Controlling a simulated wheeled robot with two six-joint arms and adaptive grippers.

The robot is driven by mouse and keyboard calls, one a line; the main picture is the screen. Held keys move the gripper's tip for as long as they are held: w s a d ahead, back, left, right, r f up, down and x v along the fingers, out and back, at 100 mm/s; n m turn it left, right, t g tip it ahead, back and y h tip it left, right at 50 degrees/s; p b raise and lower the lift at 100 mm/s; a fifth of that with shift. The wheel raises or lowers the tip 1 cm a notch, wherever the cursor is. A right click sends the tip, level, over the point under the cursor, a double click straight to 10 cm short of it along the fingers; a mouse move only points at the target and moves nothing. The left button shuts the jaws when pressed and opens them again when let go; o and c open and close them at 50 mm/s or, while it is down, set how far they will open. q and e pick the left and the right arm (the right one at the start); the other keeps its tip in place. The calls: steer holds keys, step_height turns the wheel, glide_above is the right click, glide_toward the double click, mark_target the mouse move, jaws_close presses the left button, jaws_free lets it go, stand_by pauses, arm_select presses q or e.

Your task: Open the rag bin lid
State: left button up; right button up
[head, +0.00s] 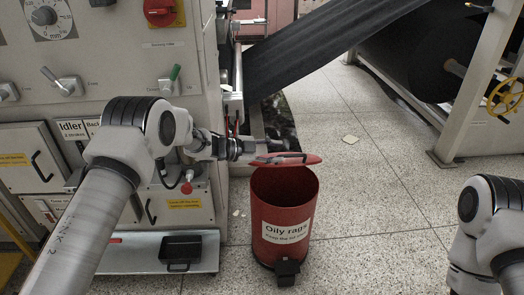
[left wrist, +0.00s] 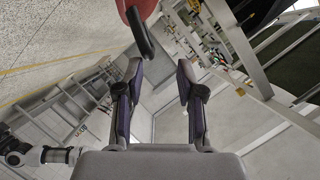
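The red rag bin (head: 284,215), labelled "Oily rags", stands on the floor, its mouth showing. Its red lid (head: 312,159) is raised at the rear of the mouth, seen nearly edge-on, with a dark handle on it. My left gripper (head: 272,149) is at the lid, by the handle; its fingertips are hard to make out there. In the left wrist view the gripper (left wrist: 159,65) has its fingers apart with nothing between them. The lid (left wrist: 132,8) and black handle (left wrist: 141,35) show beyond the left finger. My right gripper is out of view.
A black pedal (head: 287,270) is at the bin's front foot. The machine cabinet (head: 130,50) with knobs and levers stands close on the left, and a low shelf holds a black tray (head: 181,251). A dark web (head: 320,45) crosses behind. The floor right of the bin is clear.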

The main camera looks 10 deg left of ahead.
arm_select(q)
steer(key=v, duration=0.6)
steer(key=shift+s, duration=0.1)
steer(key=s+d+f+n+g+y, duration=0.15)
steer(key=s+f+n, duration=0.35)
steer(key=s+f, duration=0.6)
steer(key=s+d+f+n+y, duration=0.25)
steer(key=s+f+n, duration=0.4)
steer(key=f, duration=0.65)
steer(key=s+a+f+n+g+y, duration=0.2)
steer(key=s+a+f, duration=0.1)
steer(key=s, duration=0.6)
steer(key=s+a+f+n+g+y, duration=0.1)
steer(key=s+a+f+n+y, duration=0.15)
steer(key=s, duration=0.65)
steer(key=s+a+r+n+g+y, duration=0.1)
steer(key=s+a+n+g+y, duration=0.35)
steer(key=s, duration=0.75)
step_height(320, 180, up, 27)
steer(key=t+p, duration=0.1)
steer(key=p, duration=2.5)
steer(key=shift+w+a+h+p, duration=0.2)
steer(key=shift+a+h+p, duration=0.1)
steer(key=shift+h, duration=0.1)
